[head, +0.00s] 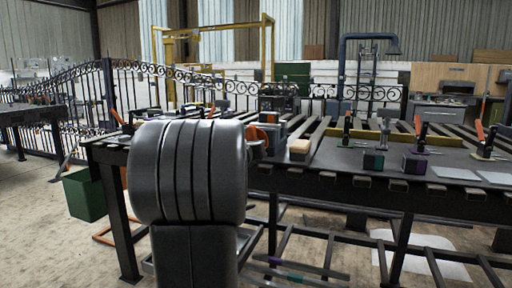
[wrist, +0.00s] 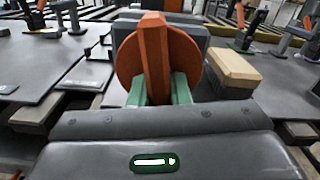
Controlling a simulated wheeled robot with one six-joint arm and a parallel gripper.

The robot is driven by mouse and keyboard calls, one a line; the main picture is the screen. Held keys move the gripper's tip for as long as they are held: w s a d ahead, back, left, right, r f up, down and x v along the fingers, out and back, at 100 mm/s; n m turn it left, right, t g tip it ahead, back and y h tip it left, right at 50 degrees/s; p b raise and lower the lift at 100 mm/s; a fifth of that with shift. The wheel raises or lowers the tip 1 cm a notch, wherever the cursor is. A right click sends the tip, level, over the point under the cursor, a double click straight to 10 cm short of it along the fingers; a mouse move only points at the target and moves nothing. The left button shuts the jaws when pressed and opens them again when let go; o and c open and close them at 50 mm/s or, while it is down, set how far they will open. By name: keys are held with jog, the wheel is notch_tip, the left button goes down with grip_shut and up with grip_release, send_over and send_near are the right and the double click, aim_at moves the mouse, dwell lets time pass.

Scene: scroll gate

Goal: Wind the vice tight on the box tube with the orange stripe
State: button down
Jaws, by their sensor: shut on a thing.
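The vice's orange handle (wrist: 190,58), a round disc with a raised bar across it, fills the upper middle of the wrist view. My gripper (wrist: 158,90) has its two pale green fingertips on either side of the bar and is shut on it. The grey vice body (wrist: 126,34) shows behind the disc. In the head view the orange handle (head: 268,133) shows just right of my grey arm, at the bench's near edge. My arm hides the gripper there. The jaws' gap and a box tube with an orange stripe cannot be made out.
A green bin (head: 84,195) is on the floor at left.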

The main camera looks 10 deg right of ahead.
jog(key=shift+f, duration=0.25)
jog(key=c, duration=1.6)
grip_release()
jog(key=shift+o, duration=1.2)
jog(key=shift+r, duration=0.15)
jog(key=p+v, duration=0.1)
jog(key=v, duration=1.3)
